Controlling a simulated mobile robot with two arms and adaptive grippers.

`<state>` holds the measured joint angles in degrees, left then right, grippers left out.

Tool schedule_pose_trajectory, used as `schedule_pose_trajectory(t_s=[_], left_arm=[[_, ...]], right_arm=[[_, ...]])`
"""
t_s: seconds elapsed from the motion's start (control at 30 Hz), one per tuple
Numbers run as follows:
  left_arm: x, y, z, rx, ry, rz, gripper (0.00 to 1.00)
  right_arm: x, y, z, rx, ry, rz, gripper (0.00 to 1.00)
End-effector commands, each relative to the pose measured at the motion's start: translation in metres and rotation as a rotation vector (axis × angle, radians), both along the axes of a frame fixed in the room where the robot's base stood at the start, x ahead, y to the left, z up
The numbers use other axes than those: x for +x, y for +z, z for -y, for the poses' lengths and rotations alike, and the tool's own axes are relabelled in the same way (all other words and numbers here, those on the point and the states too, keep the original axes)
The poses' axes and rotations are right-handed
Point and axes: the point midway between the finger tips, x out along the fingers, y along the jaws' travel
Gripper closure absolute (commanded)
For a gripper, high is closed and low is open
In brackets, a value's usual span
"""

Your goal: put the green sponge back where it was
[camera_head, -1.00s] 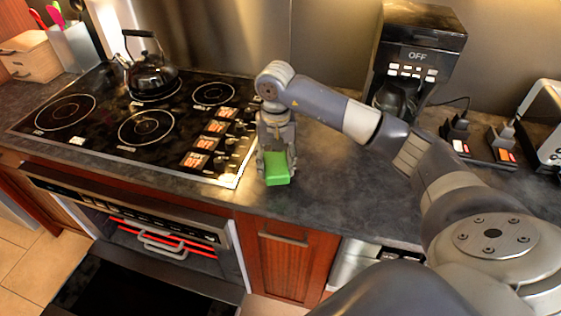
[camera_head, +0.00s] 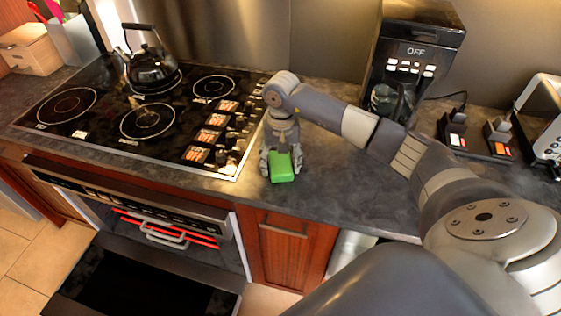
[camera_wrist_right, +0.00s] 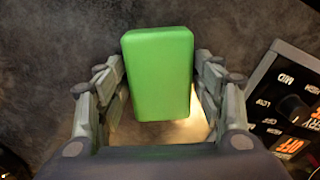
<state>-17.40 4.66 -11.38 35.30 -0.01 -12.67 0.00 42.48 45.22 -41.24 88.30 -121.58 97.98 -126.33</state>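The green sponge (camera_head: 281,168) is at the front of the dark counter, just right of the stove. My right gripper (camera_head: 282,162) points down over it, with one finger on each side. In the right wrist view, the sponge (camera_wrist_right: 158,75) sits between the fingertips of the right gripper (camera_wrist_right: 160,85), which close in on its long sides. The sponge is at or just above the counter top; the contact is not clear. My left gripper is not in view.
The black stove (camera_head: 120,140) with a kettle (camera_head: 150,68) is to the left. A coffee maker (camera_head: 412,60) stands behind my right arm. The counter (camera_head: 340,195) right of the sponge is clear.

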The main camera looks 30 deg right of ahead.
Motion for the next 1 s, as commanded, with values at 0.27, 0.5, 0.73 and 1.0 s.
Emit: schedule_pose_trajectory(t_s=[0.27,0.5,0.73,1.0], left_arm=[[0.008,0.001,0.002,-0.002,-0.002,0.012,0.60],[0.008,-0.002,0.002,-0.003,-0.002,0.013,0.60],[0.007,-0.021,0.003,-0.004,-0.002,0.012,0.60],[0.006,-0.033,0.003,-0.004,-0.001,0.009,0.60]], right_arm=[[0.000,0.001,0.000,0.000,0.000,0.000,0.29],[0.002,0.013,0.000,0.000,0.000,0.007,0.29],[0.002,0.061,0.001,-0.001,0.000,0.008,0.29],[0.001,0.108,0.001,0.000,0.000,0.004,0.29]])
